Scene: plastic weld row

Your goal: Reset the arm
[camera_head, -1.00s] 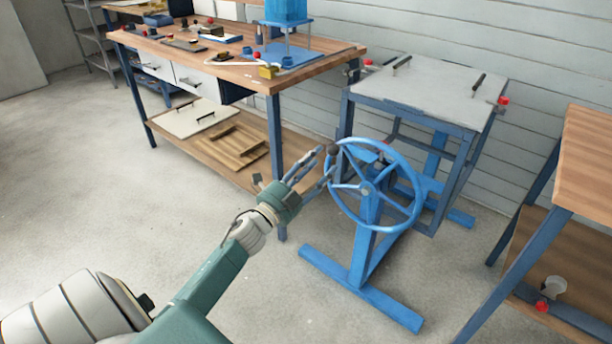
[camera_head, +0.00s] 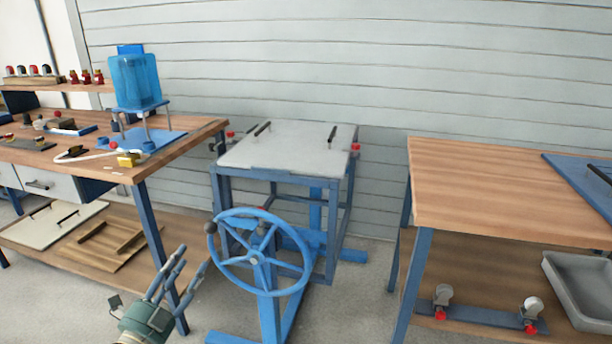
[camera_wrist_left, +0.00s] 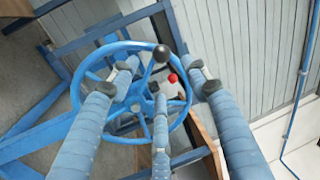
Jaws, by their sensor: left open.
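My left gripper (camera_head: 166,276) is at the bottom of the head view, in front of and to the left of the blue handwheel (camera_head: 257,254). Its fingers are spread and hold nothing. In the left wrist view, the fingers (camera_wrist_left: 148,85) show large, with the handwheel (camera_wrist_left: 78,92) beyond them. The wheel's dark knob shows in the head view (camera_head: 211,227) and in the wrist view (camera_wrist_left: 161,53). The fingers overlap the wheel in the wrist view, but the head view shows them apart from it. My right gripper is not in view.
A blue-framed stand with a grey top (camera_head: 290,150) stands behind the wheel. A cluttered wooden workbench (camera_head: 190,143) is at left, with a blue container (camera_head: 135,82). Another wooden table (camera_head: 480,195) is at right, with a grey tray (camera_head: 580,290) on its lower shelf.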

